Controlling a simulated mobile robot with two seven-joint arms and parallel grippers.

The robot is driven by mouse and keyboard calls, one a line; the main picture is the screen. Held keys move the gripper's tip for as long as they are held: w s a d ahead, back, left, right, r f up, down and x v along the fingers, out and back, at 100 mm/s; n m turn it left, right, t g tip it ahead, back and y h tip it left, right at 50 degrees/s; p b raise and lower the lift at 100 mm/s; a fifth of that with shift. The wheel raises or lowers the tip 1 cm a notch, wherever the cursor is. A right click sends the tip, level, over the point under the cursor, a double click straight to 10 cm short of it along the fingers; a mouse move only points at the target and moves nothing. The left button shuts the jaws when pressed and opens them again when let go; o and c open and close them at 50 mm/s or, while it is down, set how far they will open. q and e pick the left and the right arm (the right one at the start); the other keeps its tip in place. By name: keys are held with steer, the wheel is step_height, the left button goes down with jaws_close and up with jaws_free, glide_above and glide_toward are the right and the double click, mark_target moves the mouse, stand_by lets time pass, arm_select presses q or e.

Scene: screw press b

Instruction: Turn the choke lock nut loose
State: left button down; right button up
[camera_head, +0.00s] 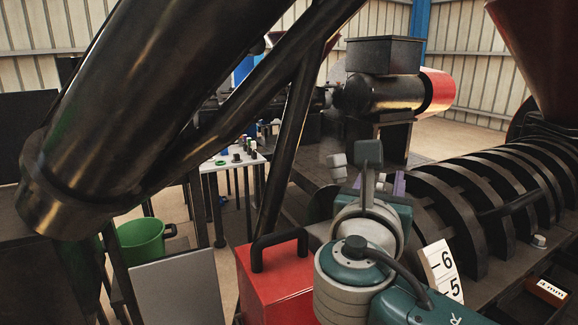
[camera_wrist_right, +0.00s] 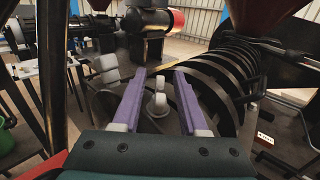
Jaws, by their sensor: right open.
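My right gripper (camera_head: 380,182) reaches forward at the press outlet, partly hidden by its own wrist. In the right wrist view its two purple fingers (camera_wrist_right: 160,74) stand apart. A pale grey rounded knob or lug (camera_wrist_right: 158,102) shows between and beyond them; I see no clear contact. Another pale grey blocky piece (camera_wrist_right: 104,66) is left of the fingers, and a similar one (camera_head: 337,163) shows in the head view. These may belong to the choke lock nut, whose body I cannot make out clearly. My left gripper is not in view.
The ribbed black press barrel (camera_head: 500,190) runs to the right. A number plate (camera_head: 442,268) reads -6 and -5. A red box (camera_head: 275,283) with a black handle, a green bucket (camera_head: 141,241) and a white table (camera_head: 232,160) are left. A large dark pipe (camera_head: 150,90) crosses upper left.

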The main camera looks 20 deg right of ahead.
steer(key=shift+x, duration=1.05)
steer(key=shift+c, duration=0.4)
jaws_close()
